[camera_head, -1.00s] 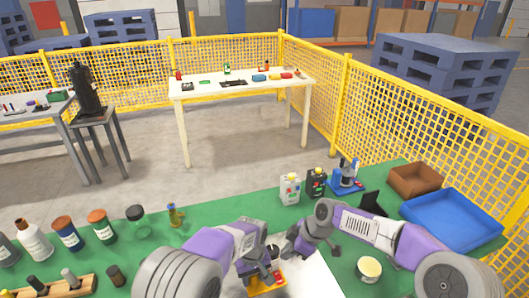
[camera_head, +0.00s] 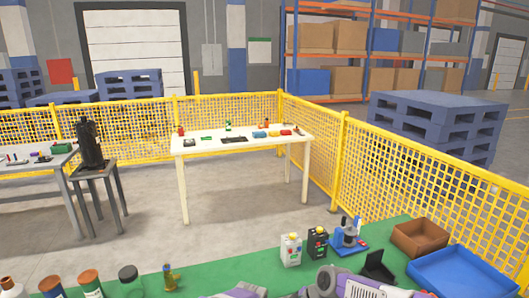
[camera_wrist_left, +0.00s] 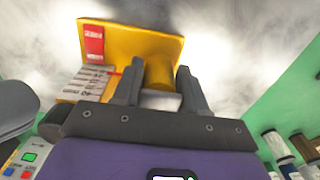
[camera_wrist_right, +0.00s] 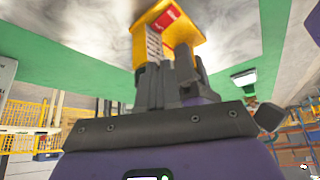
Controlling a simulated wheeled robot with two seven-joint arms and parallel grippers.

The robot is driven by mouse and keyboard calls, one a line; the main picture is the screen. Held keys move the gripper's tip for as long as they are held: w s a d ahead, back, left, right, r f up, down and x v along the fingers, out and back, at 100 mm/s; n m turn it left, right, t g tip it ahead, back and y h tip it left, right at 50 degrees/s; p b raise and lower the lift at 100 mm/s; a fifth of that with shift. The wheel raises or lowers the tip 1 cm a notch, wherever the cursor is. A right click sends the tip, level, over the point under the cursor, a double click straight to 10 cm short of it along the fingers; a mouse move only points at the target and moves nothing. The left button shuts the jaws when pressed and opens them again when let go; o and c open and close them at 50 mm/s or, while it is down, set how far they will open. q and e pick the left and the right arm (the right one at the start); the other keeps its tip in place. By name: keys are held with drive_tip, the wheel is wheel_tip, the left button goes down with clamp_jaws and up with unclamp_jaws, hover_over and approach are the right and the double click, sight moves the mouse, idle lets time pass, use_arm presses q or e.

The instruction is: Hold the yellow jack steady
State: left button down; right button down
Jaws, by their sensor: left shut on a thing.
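The yellow jack (camera_wrist_left: 140,45) shows at close range in the left wrist view, with a red label and a white label on its side. My left gripper (camera_wrist_left: 160,82) is shut on it, with the dark fingers on either side of its yellow rounded part. The jack also shows in the right wrist view (camera_wrist_right: 183,32), just beyond the fingertips of my right gripper (camera_wrist_right: 168,72). Dark parts overlap around those fingers, so its opening and any contact are unclear. The jack and both gripper tips are outside the head view.
Yellow mesh fencing (camera_head: 410,180) stands beyond.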

wheel_tip(320, 180, up, 6)
drive_tip(key=shift+d, duration=0.25)
idle(0.4)
drive_tip(key=w+f, duration=0.3)
drive_tip(key=f, duration=0.3)
drive_tip(key=shift+w+d, duration=0.15)
idle(0.6)
idle(0.7)
drive_tip(key=shift+s, duration=0.45)
